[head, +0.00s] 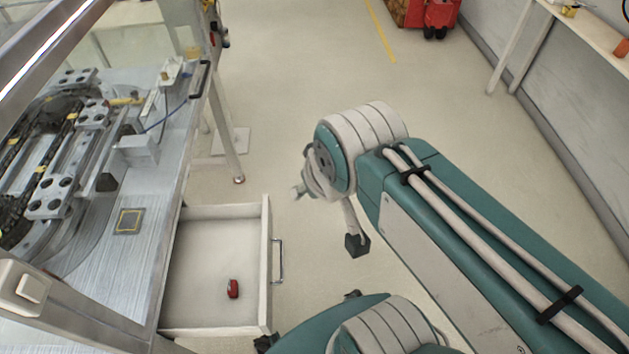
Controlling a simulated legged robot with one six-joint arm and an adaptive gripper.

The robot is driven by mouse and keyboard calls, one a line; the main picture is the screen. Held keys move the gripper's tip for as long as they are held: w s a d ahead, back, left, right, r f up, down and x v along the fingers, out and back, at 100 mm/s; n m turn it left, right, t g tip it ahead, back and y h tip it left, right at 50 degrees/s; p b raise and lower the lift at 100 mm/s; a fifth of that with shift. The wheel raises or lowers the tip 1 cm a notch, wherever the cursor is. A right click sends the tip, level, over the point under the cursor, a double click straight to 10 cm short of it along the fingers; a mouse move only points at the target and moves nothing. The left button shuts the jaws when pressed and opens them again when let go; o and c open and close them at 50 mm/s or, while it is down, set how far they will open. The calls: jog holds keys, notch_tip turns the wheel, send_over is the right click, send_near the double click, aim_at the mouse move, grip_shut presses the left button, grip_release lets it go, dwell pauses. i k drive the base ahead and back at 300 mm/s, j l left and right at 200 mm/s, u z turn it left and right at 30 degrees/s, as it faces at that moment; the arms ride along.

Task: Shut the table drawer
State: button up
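The table drawer (212,212) is pulled well out from the right side of the metal worktable (128,262). It is a pale, shallow box with a grey bar handle (279,262) on its front panel. A small red object (233,289) lies inside, toward the handle side. My arm reaches in from the lower right. What looks like part of my gripper, a dark block-shaped tip (357,243), hangs to the right of the handle, apart from it in the picture. The arm hides the rest, so its opening does not show.
Fixtures and plates crowd the worktable's top. A table leg (228,150) stands behind the drawer. Floor is free beyond the drawer and arm. A red item (440,14) stands at the far back, and a bench (590,25) lines the right wall.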

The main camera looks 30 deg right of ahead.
aim_at(214, 245)
jog(key=l+u, duration=0.15)
jog(key=u, duration=0.25)
jog(key=k+l+u, duration=0.1)
jog(key=u, duration=0.25)
